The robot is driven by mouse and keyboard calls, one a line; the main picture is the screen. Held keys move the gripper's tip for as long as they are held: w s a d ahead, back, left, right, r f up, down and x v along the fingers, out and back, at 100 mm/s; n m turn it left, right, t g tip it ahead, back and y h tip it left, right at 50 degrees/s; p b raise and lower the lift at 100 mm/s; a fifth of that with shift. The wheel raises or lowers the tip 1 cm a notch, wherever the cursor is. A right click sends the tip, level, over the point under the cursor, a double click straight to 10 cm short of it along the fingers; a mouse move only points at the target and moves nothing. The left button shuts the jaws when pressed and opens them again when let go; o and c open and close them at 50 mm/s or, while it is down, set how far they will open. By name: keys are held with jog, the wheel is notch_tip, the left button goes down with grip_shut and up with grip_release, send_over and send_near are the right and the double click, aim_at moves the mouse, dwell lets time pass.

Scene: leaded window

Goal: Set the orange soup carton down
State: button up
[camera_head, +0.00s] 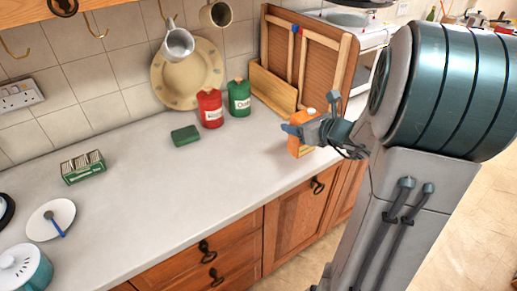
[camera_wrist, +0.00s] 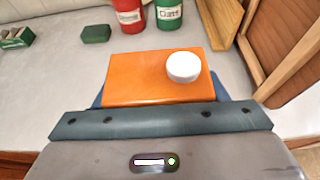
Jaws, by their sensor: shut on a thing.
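The orange soup carton (camera_head: 296,145) is upright at the right end of the counter, near its front edge. My gripper (camera_head: 307,129) is shut on it, and the fingers and wrist hide part of it. In the wrist view the carton's orange top (camera_wrist: 140,75) with a round white cap (camera_wrist: 184,67) fills the middle, just beyond the gripper body. I cannot tell whether the carton's base touches the counter.
The pale counter (camera_head: 150,190) has free room left of the carton. Red (camera_head: 210,108) and green (camera_head: 239,98) canisters and a green block (camera_head: 185,135) stand behind. A wooden rack (camera_head: 275,88) is close behind the carton. A green box (camera_head: 83,167) and a plate (camera_head: 50,219) lie left.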

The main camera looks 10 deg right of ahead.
jog(key=shift+w+a+f+p, duration=0.25)
jog(key=shift+w+a+f, duration=1.2)
jog(key=shift+f, duration=0.35)
jog(key=shift+w+a+f+p, duration=0.3)
jog(key=shift+w+a+f, duration=0.9)
jog(key=shift+a+f, duration=0.5)
jog(key=shift+w+a+f+p, duration=0.25)
jog(key=shift+w+a+f, duration=1.1)
jog(key=shift+f, duration=0.55)
jog(key=shift+f, duration=0.1)
jog(key=shift+f, duration=0.1)
jog(key=o, duration=1.1)
jog(key=shift+c, duration=0.2)
